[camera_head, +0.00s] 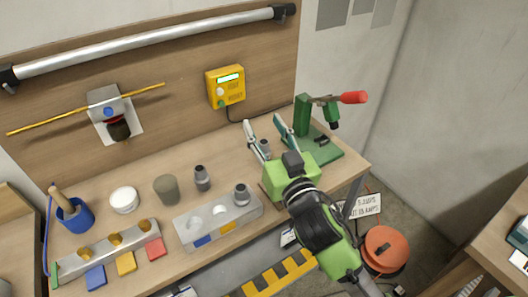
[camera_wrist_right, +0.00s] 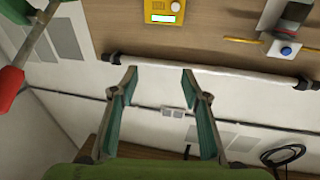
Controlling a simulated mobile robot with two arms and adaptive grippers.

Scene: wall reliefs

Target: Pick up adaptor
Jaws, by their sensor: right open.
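Several grey stepped metal pieces look like adaptors. One adaptor (camera_head: 202,178) stands upright on the wooden bench, and another (camera_head: 241,194) sits on the right end of a grey metal block (camera_head: 185,229). A third similar grey piece (camera_head: 265,148) shows between my right gripper's fingers in the head view; I cannot tell whether it is below or behind them. My right gripper (camera_head: 264,121) is open, over the right part of the bench. In the right wrist view the open fingers (camera_wrist_right: 160,70) have nothing between them, with the wall behind. My left gripper is not in view.
A green press (camera_head: 303,118) with a red handle (camera_head: 353,97) stands right of my right gripper. A grey-brown cup (camera_head: 166,189), white round container (camera_head: 124,200) and blue pot (camera_head: 75,214) stand left. A yellow box (camera_head: 225,87) hangs on the back panel.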

